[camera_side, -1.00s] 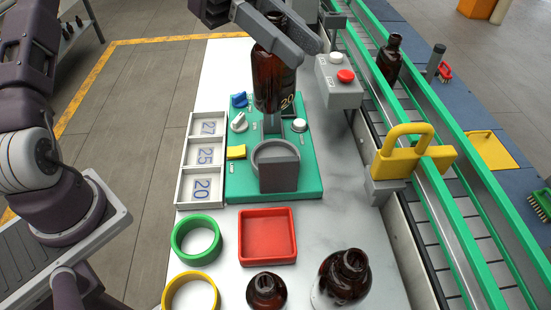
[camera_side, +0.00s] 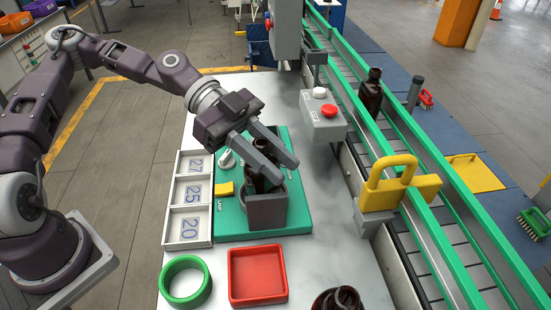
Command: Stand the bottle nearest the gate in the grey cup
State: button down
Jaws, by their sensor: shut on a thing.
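My gripper (camera_side: 287,171) reaches in from the left over the grey cup (camera_side: 266,211) and is shut on a dark amber bottle (camera_side: 261,184). The bottle's lower part is inside the cup or just behind its front wall, which hides its base. The fingers cover much of its upper part, so I cannot tell whether it rests on the cup's floor. The cup stands on the green board (camera_side: 297,222). The yellow gate (camera_side: 398,183) is at the conveyor's near side, to the right.
Another amber bottle (camera_side: 371,92) stands on the conveyor, and one (camera_side: 338,302) is cut off at the bottom edge. A red tray (camera_side: 257,277), a green ring (camera_side: 185,281) and a numbered white rack (camera_side: 189,198) lie nearby. A button box (camera_side: 323,117) stands behind right.

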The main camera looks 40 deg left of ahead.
jog(key=c, duration=1.2)
grip_release()
jog(key=shift+w+a+r, duration=0.1)
jog(key=shift+a+r, duration=0.05)
jog(key=shift+a, duration=0.15)
jog(key=v, duration=1.1)
jog(key=shift+a+r, duration=0.1)
jog(key=shift+a, duration=0.05)
